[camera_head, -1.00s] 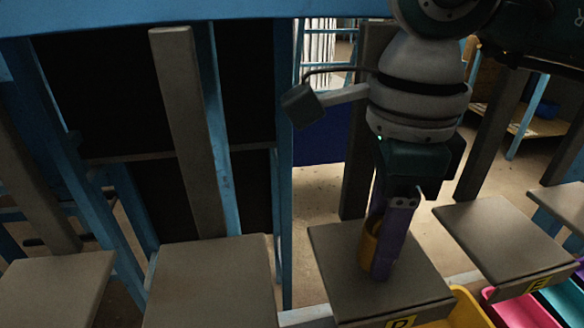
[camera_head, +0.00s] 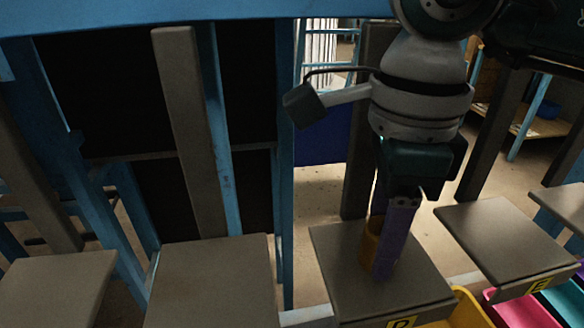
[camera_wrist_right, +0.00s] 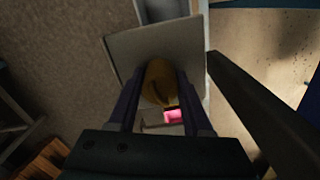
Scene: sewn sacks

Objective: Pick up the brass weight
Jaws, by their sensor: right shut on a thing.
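The brass weight (camera_head: 371,241) is a yellow-brown rounded piece over the grey platform marked D (camera_head: 345,262). It also shows in the right wrist view (camera_wrist_right: 159,82), between the two dark fingers. My right gripper (camera_head: 385,268) points down and is shut on the weight; its purple near finger hides much of it in the head view. I cannot tell whether the weight's underside touches the platform. My left gripper is not in view.
Grey platforms stand at left and at right, the right one marked E (camera_head: 503,238), each with an upright post behind. A yellow bin (camera_head: 466,308) and a pink bin (camera_head: 522,311) sit below at the front right. A blue frame rises at left.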

